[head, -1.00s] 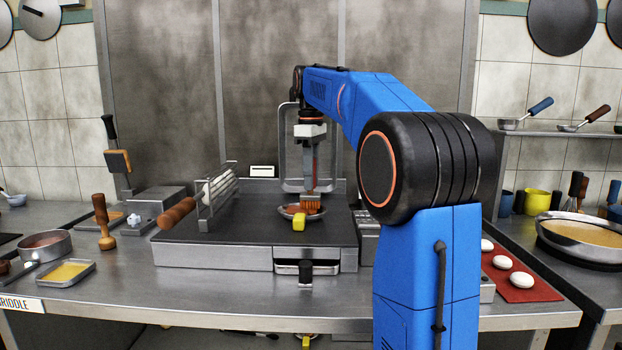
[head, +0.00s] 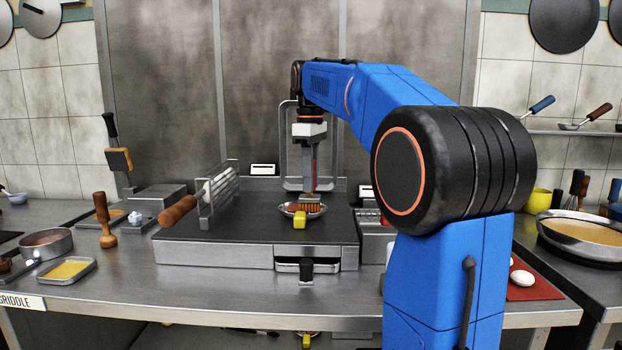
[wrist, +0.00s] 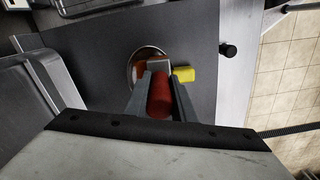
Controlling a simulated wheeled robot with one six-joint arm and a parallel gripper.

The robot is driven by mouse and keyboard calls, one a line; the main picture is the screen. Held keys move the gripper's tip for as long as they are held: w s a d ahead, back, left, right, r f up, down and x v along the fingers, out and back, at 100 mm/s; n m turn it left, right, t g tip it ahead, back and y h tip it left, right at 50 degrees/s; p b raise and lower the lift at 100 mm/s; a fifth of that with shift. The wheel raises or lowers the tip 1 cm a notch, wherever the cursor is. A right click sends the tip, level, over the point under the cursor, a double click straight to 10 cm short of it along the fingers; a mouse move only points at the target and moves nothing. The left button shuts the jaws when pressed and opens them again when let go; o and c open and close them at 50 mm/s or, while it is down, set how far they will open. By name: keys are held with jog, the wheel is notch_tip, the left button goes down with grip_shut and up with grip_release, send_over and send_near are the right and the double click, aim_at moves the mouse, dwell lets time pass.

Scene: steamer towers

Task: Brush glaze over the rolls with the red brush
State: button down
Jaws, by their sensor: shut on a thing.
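My gripper (head: 308,180) points down over the dark griddle top and is shut on the red brush, whose red handle (wrist: 160,95) lies between the fingers in the wrist view. The brush's orange bristles (head: 304,206) are at a small round pan (head: 286,209) with a yellow handle (head: 299,221). The pan also shows in the wrist view (wrist: 133,68), with orange-brown content partly hidden by the gripper. I cannot tell how deep the bristles sit. White rounded pieces (head: 522,278), possibly the rolls, lie on a red mat (head: 530,293) at the right, partly behind my arm.
A tray of yellow liquid (head: 67,270) and a saucepan (head: 46,243) are at the left. A large pan (head: 590,232) is at the right. The front counter is mostly clear.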

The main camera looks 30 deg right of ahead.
dwell(0.3)
jog(key=shift+w+d+f, duration=0.1)
jog(key=shift+w+d, duration=0.55)
jog(key=shift+w, duration=0.2)
jog(key=shift+w+d, duration=0.6)
jog(key=shift+w, duration=0.25)
jog(key=shift+r, duration=0.8)
jog(key=shift+r, duration=2.5)
